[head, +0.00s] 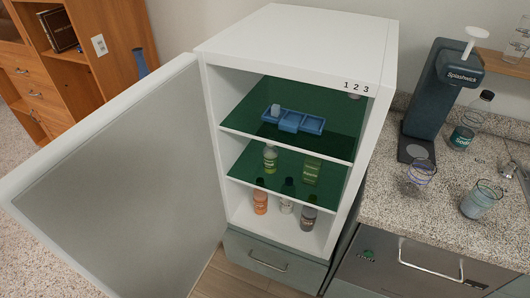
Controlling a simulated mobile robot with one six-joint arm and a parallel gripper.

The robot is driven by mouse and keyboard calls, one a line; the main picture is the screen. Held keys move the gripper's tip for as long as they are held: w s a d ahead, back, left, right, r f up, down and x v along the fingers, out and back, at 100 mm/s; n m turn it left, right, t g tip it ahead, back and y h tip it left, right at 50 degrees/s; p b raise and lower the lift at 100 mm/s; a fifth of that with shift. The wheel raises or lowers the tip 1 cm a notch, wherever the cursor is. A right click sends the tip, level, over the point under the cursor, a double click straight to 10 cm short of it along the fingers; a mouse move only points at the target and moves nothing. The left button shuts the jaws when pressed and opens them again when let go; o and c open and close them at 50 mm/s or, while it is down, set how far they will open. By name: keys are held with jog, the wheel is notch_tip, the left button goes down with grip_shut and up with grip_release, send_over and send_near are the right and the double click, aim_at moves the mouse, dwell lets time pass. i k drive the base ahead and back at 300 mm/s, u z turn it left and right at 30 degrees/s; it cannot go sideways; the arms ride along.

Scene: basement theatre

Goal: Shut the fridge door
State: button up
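The white fridge (290,38) stands in the middle of the head view, with "1 2 3" on its upper front edge. Its door (115,190) is wide open, swung out to the left toward me, with its grey inner face showing. The inside is exposed. A blue tray (292,121) sits on the upper green shelf (240,118), green bottles (270,158) stand on the shelf below, and several bottles (260,202) stand at the bottom. My gripper is not in view.
A speckled counter (385,210) on the right holds a dark drink machine (440,90), a bottle (470,120) and glasses (481,199). A drawer (275,262) is under the fridge. A wooden cabinet (100,50) stands behind the door at left. Some wood floor (228,282) shows in front.

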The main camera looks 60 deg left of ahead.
aim_at(128, 197)
jog(key=z, duration=0.5)
jog(key=k, duration=2.9)
jog(key=u, duration=1.55)
jog(key=i, duration=0.95)
jog(key=z, duration=0.6)
